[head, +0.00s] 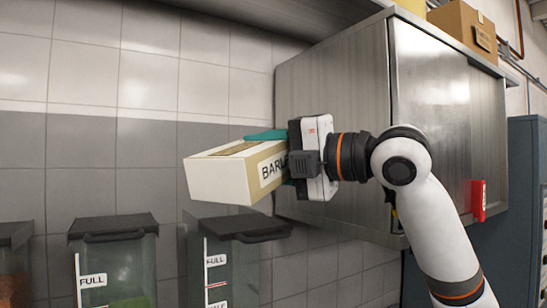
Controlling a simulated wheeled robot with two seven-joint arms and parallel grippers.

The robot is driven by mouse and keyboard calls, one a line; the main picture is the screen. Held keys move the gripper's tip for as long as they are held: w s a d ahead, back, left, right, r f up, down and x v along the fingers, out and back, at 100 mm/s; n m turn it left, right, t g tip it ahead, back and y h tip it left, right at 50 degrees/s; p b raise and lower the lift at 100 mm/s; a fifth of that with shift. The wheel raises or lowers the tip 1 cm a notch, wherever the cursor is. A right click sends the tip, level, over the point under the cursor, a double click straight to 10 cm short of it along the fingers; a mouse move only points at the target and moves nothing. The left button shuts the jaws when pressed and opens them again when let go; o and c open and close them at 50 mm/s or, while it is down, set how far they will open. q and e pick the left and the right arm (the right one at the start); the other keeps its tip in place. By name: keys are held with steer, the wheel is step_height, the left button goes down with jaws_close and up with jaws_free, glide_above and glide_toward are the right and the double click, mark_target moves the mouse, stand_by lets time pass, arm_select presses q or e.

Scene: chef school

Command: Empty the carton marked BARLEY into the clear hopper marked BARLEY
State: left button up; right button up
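My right gripper (278,158), with teal fingers, comes in from the right and is shut on a pale cream carton (218,178). The carton lies roughly on its side in the air, and its visible label starts "BAR"; the rest is hidden by the gripper. Just below it stands a clear hopper (222,272) with a dark top and a scale strip reading "FULL". No barley name shows on this hopper, and I cannot tell whether its top is open. No grain is seen falling. My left gripper is not in view.
Another clear hopper (120,270) with a dark lid and green contents stands to the left, and one with orange contents (14,285) at the left edge. A steel cabinet (335,90) hangs close behind my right gripper. A cardboard box (464,28) sits on top.

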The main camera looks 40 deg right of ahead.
steer(key=w+d+m+p, duration=0.1)
steer(key=w+m+p, duration=0.1)
steer(key=w, duration=1.1)
steer(key=w+d+f+m+p, duration=0.1)
steer(key=w+m, duration=0.2)
steer(key=w, duration=1)
steer(key=shift+d+f+p, duration=0.2)
steer(key=shift+d+p, duration=0.05)
steer(key=shift+p, duration=0.15)
stand_by(0.8)
stand_by(2.5)
